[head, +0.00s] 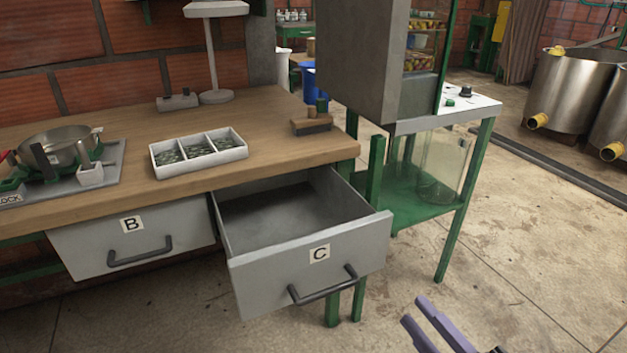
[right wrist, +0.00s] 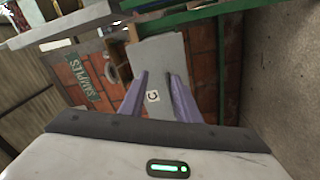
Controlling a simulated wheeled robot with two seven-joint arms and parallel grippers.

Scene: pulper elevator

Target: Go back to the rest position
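My right gripper (head: 413,311) shows at the bottom right of the head view, over the floor, to the right of and apart from drawer C. Its two purple fingers are spread with nothing between them. The right wrist view also shows the open fingers (right wrist: 158,75), with the front of drawer C (right wrist: 154,110) behind them. Drawer C (head: 300,262) is pulled out, and its visible inside looks empty. My left gripper is in neither view.
The wooden worktop (head: 120,130) holds a white divided tray (head: 157,172), a metal pan (head: 62,150) and a small brush-like block (head: 312,124). Drawer B (head: 85,250) is closed. A green-legged stand (head: 462,200) is right of the bench. Floor at right (head: 530,270) is clear.

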